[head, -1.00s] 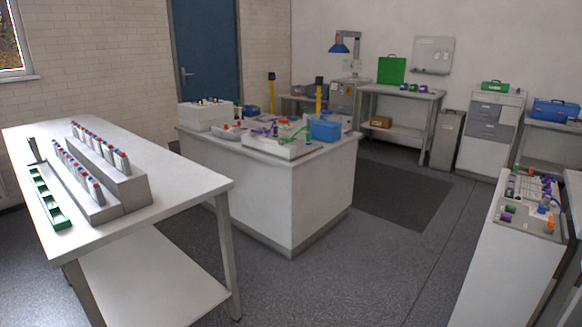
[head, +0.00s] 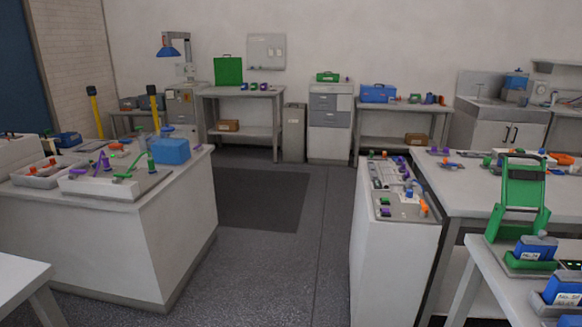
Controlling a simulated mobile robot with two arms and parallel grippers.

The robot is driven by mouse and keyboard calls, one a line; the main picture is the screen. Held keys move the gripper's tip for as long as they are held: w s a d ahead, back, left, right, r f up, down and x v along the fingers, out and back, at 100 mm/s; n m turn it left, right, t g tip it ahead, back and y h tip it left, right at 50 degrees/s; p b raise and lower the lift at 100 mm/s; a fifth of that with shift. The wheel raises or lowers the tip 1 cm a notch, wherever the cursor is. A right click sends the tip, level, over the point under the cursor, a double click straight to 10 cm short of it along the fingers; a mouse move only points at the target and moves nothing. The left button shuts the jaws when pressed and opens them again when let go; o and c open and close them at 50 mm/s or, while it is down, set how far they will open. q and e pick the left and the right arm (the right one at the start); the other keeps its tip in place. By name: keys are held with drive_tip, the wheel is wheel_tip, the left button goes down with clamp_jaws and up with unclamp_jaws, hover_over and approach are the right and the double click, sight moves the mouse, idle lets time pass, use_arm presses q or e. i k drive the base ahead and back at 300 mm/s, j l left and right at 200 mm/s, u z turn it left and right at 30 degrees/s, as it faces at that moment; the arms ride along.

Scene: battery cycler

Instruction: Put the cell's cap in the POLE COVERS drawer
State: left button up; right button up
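Neither of my grippers shows in the head view. A white cabinet with grey drawer fronts (head: 323,103) stands against the back wall; its drawers look shut and no label can be read at this distance. Blue labelled blocks, which may be cells, sit at the right edge: one in a green holder (head: 532,249) and another below it (head: 565,287). I cannot tell which small part is the cell's cap or whether it is in view.
A white island (head: 165,245) with trays and a blue box stands left. The floor between (head: 285,265) is clear.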

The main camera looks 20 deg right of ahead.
sight(526, 252)
drive_tip(key=i+z, duration=0.25)
drive_tip(key=z, duration=0.2)
drive_tip(key=i+z, duration=0.2)
drive_tip(key=z, duration=0.2)
drive_tip(key=i+z, duration=0.25)
drive_tip(key=z, duration=0.2)
drive_tip(key=i+j+z, duration=0.2)
drive_tip(key=z, duration=0.2)
drive_tip(key=i+j+z, duration=0.2)
drive_tip(key=z, duration=0.25)
drive_tip(key=i+j+z, duration=0.15)
drive_tip(key=j+z, duration=0.15)
drive_tip(key=z, duration=0.15)
